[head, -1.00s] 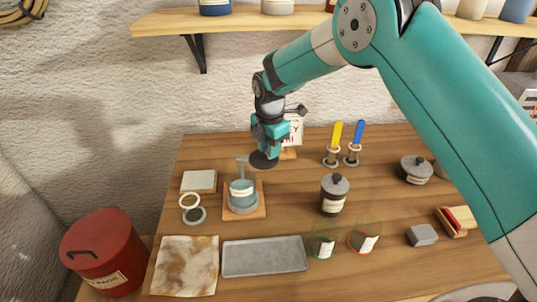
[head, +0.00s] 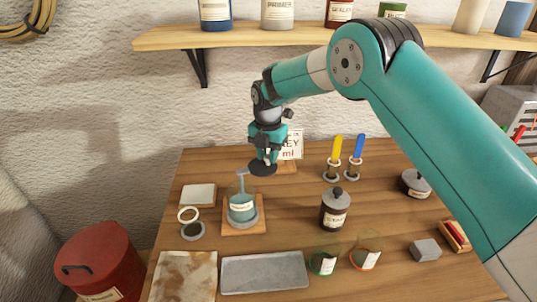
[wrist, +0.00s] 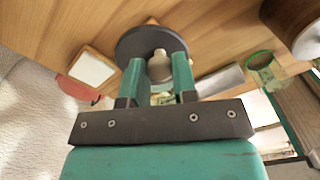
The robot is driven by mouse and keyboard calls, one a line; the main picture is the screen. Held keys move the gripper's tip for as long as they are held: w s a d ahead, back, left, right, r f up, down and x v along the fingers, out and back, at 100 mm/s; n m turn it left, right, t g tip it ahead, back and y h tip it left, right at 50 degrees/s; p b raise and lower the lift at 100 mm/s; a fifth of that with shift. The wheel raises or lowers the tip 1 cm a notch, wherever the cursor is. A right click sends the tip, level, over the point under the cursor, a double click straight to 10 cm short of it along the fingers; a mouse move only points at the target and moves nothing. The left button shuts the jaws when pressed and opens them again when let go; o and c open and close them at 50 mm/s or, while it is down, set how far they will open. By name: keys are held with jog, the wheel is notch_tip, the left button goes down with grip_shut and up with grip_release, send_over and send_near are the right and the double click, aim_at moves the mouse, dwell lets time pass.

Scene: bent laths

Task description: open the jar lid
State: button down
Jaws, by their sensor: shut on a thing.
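My gripper (head: 265,157) is shut on the pale knob (wrist: 160,66) of a dark round lid (head: 263,170). The lid also shows in the wrist view (wrist: 133,45), between and beyond the fingers. The lid is held apart from the glass jar (head: 241,208), behind it and slightly to the right in the head view. The jar has a pale label, stands upright with grey-blue contents, and a thin T-shaped handle rises from it. A second, dark jar (head: 335,211) stands to the right with its lid on.
The glass jar stands on a wooden board (head: 229,230). A white block (head: 198,194), ring-shaped piece, grey tray (head: 264,272) and stained cloth lie around it. Behind the lid is a sign card (head: 291,145). Yellow- and blue-handled tools stand to the right. A shelf (head: 260,37) runs above.

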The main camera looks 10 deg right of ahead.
aim_at(268, 156)
jog(key=c, duration=0.9)
grip_release()
notch_tip(268, 156, up, 12)
jog(key=b, duration=0.3)
jog(key=shift+s+r, duration=0.1)
jog(key=shift+r, duration=0.05)
jog(key=s+d+r+m+y, duration=0.1)
jog(key=s+d+r+m, duration=0.2)
jog(key=s+m, duration=0.65)
jog(key=s+d+r+m+y, duration=0.25)
jog(key=s+m, duration=0.25)
jog(key=s, duration=0.9)
jog(key=s+f+m, duration=0.2)
jog(key=s+m, duration=0.6)
jog(key=s, duration=0.6)
jog(key=shift+s+d+y, duration=0.3)
jog(key=shift+s+y, duration=0.05)
